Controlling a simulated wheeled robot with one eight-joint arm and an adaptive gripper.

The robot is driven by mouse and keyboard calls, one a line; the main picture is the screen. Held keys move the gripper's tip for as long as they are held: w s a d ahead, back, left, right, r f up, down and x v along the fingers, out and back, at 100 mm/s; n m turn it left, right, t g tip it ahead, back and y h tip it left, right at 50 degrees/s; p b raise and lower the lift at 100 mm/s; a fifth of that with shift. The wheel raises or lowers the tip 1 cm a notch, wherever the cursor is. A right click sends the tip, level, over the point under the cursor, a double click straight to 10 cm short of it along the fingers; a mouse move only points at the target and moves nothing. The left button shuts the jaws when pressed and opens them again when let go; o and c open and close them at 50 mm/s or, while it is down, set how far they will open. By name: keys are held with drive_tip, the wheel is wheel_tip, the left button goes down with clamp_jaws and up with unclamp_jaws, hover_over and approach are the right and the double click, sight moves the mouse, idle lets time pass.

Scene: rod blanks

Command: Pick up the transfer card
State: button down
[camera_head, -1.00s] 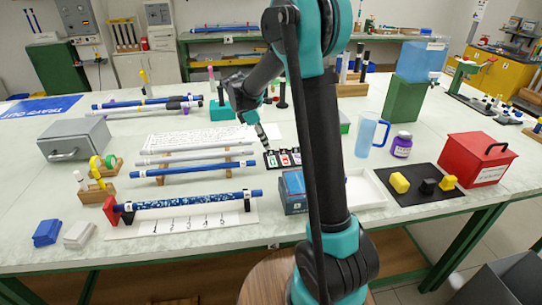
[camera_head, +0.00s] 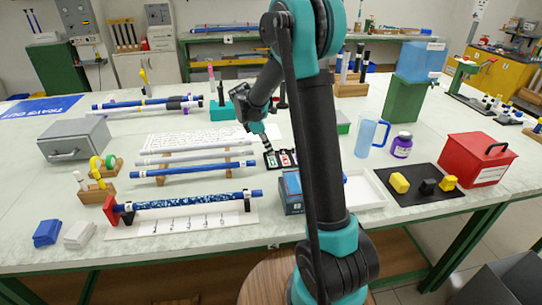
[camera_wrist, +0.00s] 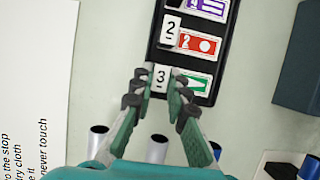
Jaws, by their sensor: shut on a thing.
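A black tray (camera_wrist: 153,50) holds several white cards in a column. The end card shows a green mark (camera_wrist: 193,82), with a white tab marked 3 (camera_wrist: 160,77) at its left. Beyond it lie a card with a red panel (camera_wrist: 199,44) and its tab marked 2 (camera_wrist: 170,31), then a purple one (camera_wrist: 207,8). My gripper (camera_wrist: 161,73) has its fingertips on either side of the 3 tab and is shut on it. I cannot tell whether tab and green card are one piece. In the head view my gripper (camera_head: 268,150) is at the tray's left end.
A large printed sheet (camera_wrist: 35,80) lies left of the tray. Rods on supports (camera_head: 195,171) lie left of my arm. A blue box (camera_head: 291,192) stands in front of the tray. A white tray (camera_head: 363,188), blue jug (camera_head: 370,135) and purple jar (camera_head: 402,146) are to the right.

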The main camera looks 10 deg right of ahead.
drive_tip(key=shift+r, duration=0.15)
wheel_tip(320, 180, up, 20)
idle(0.5)
drive_tip(key=c, duration=2)
unclamp_jaws()
clamp_jaws()
